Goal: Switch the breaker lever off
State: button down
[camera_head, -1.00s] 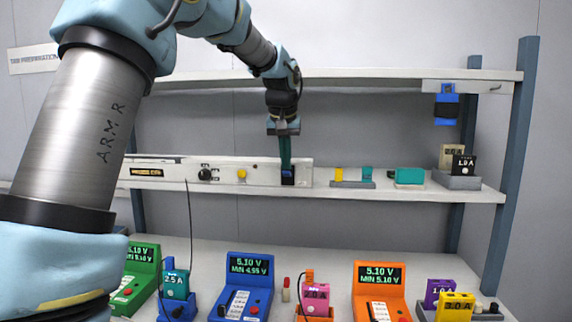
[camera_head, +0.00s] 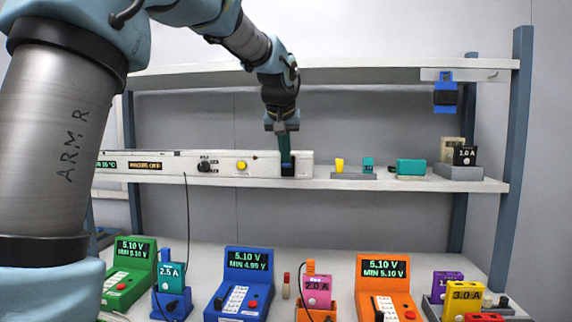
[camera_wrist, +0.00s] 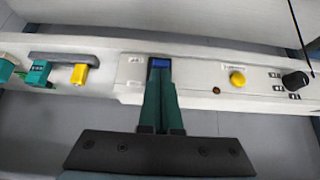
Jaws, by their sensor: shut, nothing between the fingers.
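The breaker is a dark slot with a blue lever (camera_wrist: 160,63) on the white panel in the wrist view. In the head view the breaker (camera_head: 288,170) sits at the right end of the panel, on the middle shelf. My gripper (camera_wrist: 160,85) is shut, with its green fingers together and nothing between them. Its tips lie over the lower part of the breaker in the wrist view, just by the blue lever. I cannot tell whether they touch it. In the head view my gripper (camera_head: 285,155) comes down from above and hides part of the breaker.
The panel also carries a yellow button (camera_head: 242,166), a black knob (camera_head: 204,166) and an amber display (camera_head: 145,165). Small yellow and teal items stand right of it. The upper shelf (camera_head: 330,68) is above; several testers, including a blue one (camera_head: 240,290), stand below.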

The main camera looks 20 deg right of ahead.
jog(key=t+h+b, duration=0.1)
jog(key=b, duration=0.4)
jog(key=s+f+t+b, duration=0.1)
jog(key=t+b, duration=0.1)
jog(key=b, duration=0.3)
jog(key=f+t+h+b, duration=0.1)
jog(key=b, duration=0.5)
jog(key=shift+s+a+f+t+h, duration=0.15)
jog(key=shift+a+f+t+h, duration=0.1)
jog(key=shift+a+t+h, duration=0.1)
jog(key=shift+r, duration=0.1)
jog(key=shift+r+p, duration=0.4)
jog(key=shift+r, duration=0.25)
